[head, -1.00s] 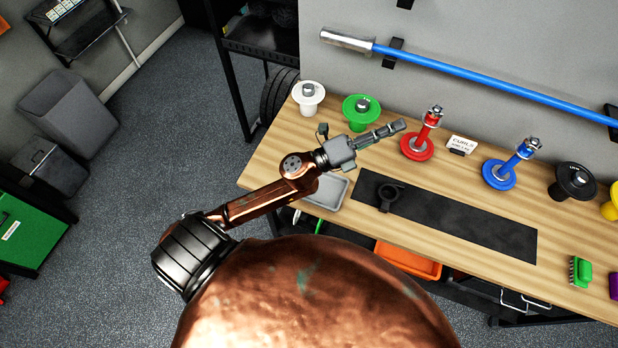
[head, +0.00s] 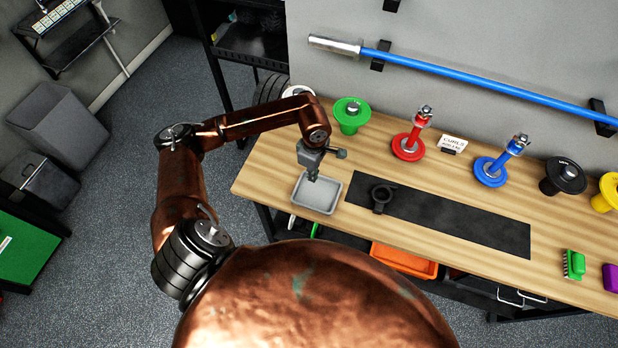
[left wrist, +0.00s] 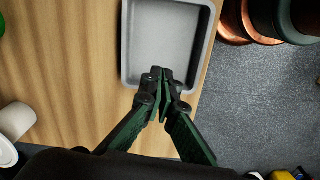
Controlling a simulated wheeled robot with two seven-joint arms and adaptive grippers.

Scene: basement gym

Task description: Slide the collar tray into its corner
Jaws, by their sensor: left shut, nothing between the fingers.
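The collar tray (head: 318,199) is a shallow grey rectangular tray near the front edge of the wooden bench, left of the black mat. It looks empty. My left gripper (head: 313,178) points down over the back part of the tray, its fingers closed together. In the left wrist view the tray (left wrist: 168,35) lies ahead of the closed fingertips (left wrist: 161,72), which overlap its near wall. I cannot tell whether the tips touch the tray. My right gripper is out of view.
The bench (head: 268,175) has bare wood left of the tray. A black mat (head: 450,218) bears a black collar (head: 382,196).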

